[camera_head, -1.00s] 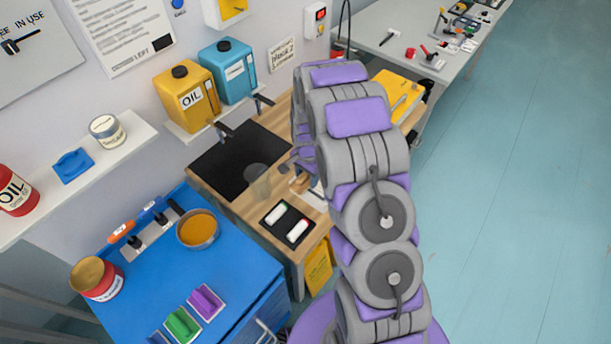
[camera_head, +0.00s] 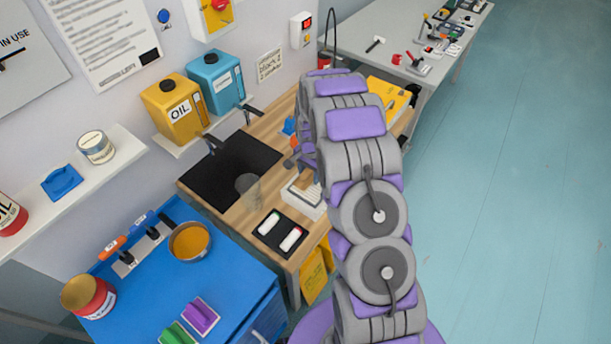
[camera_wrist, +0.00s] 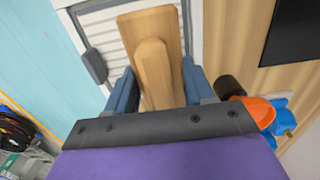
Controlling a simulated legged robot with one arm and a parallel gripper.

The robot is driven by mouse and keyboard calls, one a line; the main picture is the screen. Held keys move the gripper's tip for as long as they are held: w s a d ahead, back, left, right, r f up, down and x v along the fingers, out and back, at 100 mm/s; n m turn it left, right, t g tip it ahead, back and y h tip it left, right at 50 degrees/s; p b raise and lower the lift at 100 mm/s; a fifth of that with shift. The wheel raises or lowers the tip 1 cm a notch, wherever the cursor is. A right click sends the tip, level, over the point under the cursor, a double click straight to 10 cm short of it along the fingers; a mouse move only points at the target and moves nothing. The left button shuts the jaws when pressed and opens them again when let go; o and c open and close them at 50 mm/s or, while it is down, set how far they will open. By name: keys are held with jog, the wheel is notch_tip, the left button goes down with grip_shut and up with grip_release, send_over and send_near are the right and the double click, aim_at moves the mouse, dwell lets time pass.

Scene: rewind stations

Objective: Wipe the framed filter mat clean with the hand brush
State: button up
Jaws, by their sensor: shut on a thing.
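My gripper (camera_wrist: 160,86) is shut on the wooden hand brush (camera_wrist: 151,32), with a finger on each side of its handle. The brush lies over the framed filter mat (camera_wrist: 107,40), a pale ribbed panel in a white frame with a dark clip on its left side. The bristles are hidden under the wood, so I cannot tell whether they touch the ribs. In the head view the mat (camera_head: 304,194) sits on the wooden bench beside my arm, which hides part of it, the brush and most of the gripper.
An orange and blue tool (camera_wrist: 268,112) lies right of my gripper. The wooden bench (camera_head: 227,212) also bears a black mat (camera_head: 222,172), a clear cup (camera_head: 248,188) and a dark tray (camera_head: 268,240). A blue cabinet (camera_head: 215,268) stands front left; open floor is right.

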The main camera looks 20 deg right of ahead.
jog(key=shift+w+d, duration=0.45)
jog(key=shift+d, duration=0.25)
jog(key=shift+w+d, duration=0.45)
jog(key=shift+d, duration=0.25)
jog(key=shift+s+d, duration=0.2)
jog(key=shift+s, duration=0.15)
jog(key=shift+s+a+f, duration=0.15)
jog(key=shift+s+a, duration=0.5)
jog(key=shift+a, duration=0.15)
jog(key=shift+s+a+f, duration=0.1)
jog(key=shift+s+a, duration=0.5)
jog(key=shift+a, duration=0.15)
jog(key=shift+s+a+r, duration=0.1)
jog(key=shift+s+a, duration=0.45)
jog(key=shift+a, duration=0.3)
jog(key=shift+s+a+r, duration=0.1)
jog(key=shift+s+a, duration=0.4)
jog(key=shift+a, duration=0.4)
jog(key=shift+s+a+r, duration=0.1)
jog(key=shift+s+a, duration=0.45)
jog(key=shift+a, duration=0.3)
jog(key=shift+w, duration=0.1)
